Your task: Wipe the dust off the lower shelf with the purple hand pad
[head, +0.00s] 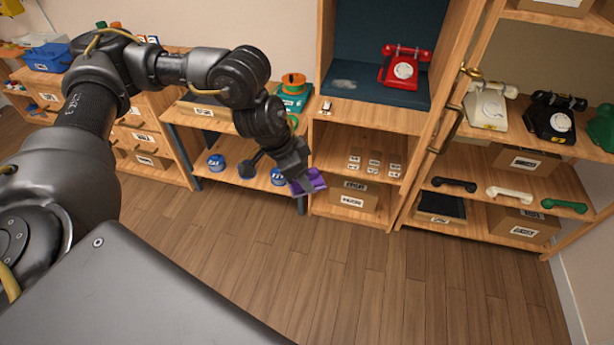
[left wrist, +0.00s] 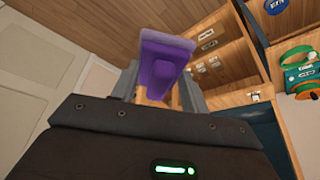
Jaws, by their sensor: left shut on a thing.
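My left gripper (head: 299,174) is shut on the purple hand pad (head: 311,181), in front of the wooden shelving and above the floor. In the left wrist view the pad (left wrist: 163,60) sticks out from between the fingers. A pale grey dust patch (head: 343,84) shows on the dark blue floor of the upper bay, left of a red dial phone (head: 403,68). Below that bay is a wooden shelf (head: 335,160) with several small white labelled pieces (head: 374,166). The pad is apart from both surfaces. My right gripper is out of view.
A labelled cardboard box (head: 353,196) stands under the small pieces. An open door with a metal handle (head: 447,128) borders the bay on the right. Phones and handsets (head: 509,194) fill the right shelves. Blue round items (head: 217,162) stand at left. The wooden floor is clear.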

